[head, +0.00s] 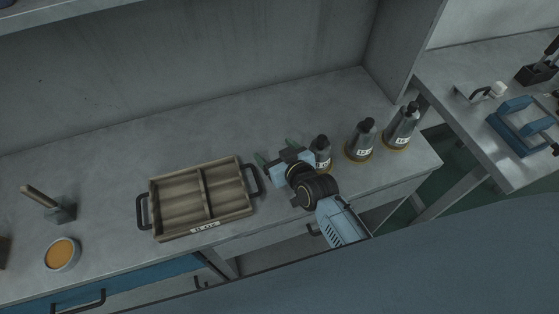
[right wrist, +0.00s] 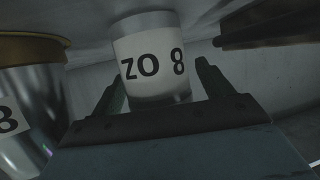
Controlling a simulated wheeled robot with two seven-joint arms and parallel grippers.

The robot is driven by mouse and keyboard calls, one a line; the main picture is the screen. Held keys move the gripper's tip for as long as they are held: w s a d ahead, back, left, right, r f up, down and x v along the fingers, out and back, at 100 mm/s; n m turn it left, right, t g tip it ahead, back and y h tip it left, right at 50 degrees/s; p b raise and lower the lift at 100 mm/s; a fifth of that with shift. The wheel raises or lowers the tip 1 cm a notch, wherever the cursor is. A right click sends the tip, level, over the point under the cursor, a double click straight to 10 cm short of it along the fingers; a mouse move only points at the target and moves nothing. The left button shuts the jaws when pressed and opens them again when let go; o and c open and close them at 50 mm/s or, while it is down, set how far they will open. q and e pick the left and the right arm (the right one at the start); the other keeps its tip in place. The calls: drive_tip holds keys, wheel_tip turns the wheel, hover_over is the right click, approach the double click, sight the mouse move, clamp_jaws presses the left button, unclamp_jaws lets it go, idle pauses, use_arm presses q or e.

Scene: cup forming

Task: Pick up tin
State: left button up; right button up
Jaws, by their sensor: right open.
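My right gripper (head: 275,151) is low over the bench, between the wooden tray and the row of bottles. The tin (right wrist: 152,58) shows in the right wrist view as a short pale cylinder. Contact cannot be made out. In the head view I cannot make out the tin; the hand seems to hide it. My left gripper is not in view.
Bottles with gold-coloured bases stand close right of the gripper: a near one (head: 321,150), a middle one (head: 361,141) and a far one (head: 402,127). A two-part wooden tray (head: 204,192) with dark handles lies left. An orange-filled bowl (head: 61,253) is farther left.

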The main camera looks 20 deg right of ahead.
drive_tip(key=shift+w, duration=0.1)
drive_tip(key=c, duration=1.1)
